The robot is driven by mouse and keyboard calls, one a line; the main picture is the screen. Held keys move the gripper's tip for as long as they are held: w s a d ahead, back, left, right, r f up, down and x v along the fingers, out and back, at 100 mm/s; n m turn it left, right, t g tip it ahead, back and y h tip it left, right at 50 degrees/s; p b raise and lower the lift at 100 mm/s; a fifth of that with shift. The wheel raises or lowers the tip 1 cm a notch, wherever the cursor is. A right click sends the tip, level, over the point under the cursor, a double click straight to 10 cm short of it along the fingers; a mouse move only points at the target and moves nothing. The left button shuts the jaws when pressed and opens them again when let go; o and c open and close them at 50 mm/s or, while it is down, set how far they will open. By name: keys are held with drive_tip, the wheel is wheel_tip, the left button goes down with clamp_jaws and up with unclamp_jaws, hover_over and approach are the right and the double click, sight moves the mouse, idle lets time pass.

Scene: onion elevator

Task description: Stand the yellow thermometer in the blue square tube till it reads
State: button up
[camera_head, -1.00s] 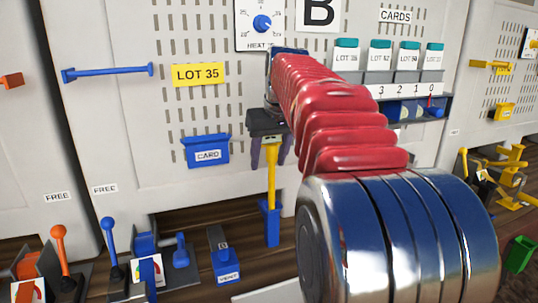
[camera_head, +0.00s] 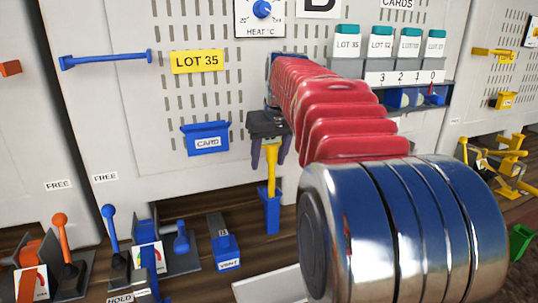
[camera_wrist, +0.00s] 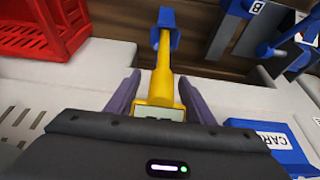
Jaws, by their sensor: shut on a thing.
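The yellow thermometer (camera_head: 271,166) stands upright, with its lower end in the top of the blue square tube (camera_head: 270,213). My gripper (camera_head: 270,160) is around its upper part, with a purple finger on each side. In the wrist view the thermometer (camera_wrist: 161,75) runs from between the fingers to the blue tube (camera_wrist: 167,24). Its grey-green display (camera_wrist: 158,112) shows near the gripper, but I cannot make out a reading. How deep the thermometer sits is hidden inside the tube.
A blue CARD holder (camera_head: 206,138) is on the wall left of my gripper. A blue VENT box (camera_head: 224,247) stands on the floor left of the tube. A red crate (camera_wrist: 35,35) shows in the wrist view. Blue and orange levers stand further left.

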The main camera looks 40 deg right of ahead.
drive_tip(key=shift+f, duration=2.5)
drive_tip(key=o, duration=1.2)
drive_tip(key=v, duration=1.3)
drive_tip(key=shift+s+r, duration=0.15)
drive_tip(key=shift+r, duration=0.1)
drive_tip(key=shift+s, duration=0.1)
